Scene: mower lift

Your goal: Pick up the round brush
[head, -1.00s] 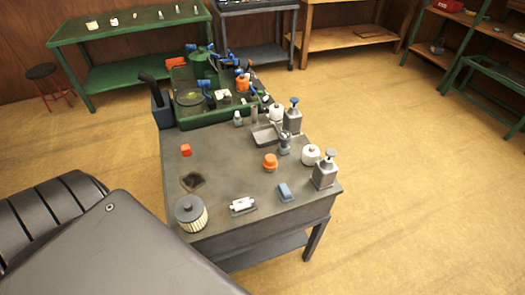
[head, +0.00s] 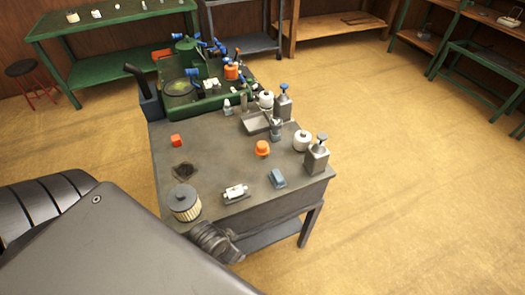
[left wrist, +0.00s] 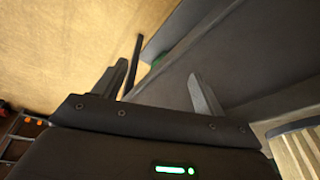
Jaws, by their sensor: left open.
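The round brush seems to be the black handle (head: 136,74) standing up out of the blue-grey bin (head: 150,105) at the table's far left corner; its bristles are hidden. In the left wrist view a dark stick (left wrist: 133,65), likely that handle, shows ahead between the finger directions, apart from them. My left gripper (left wrist: 160,85) is open and empty, its two fingers spread. In the head view I cannot make out the left gripper's fingers. The right gripper's fingers do not show.
A pleated filter (head: 185,203) stands at the near left of the table (head: 215,165); it also shows in the left wrist view (left wrist: 298,152). A green machine (head: 205,85) fills the back.

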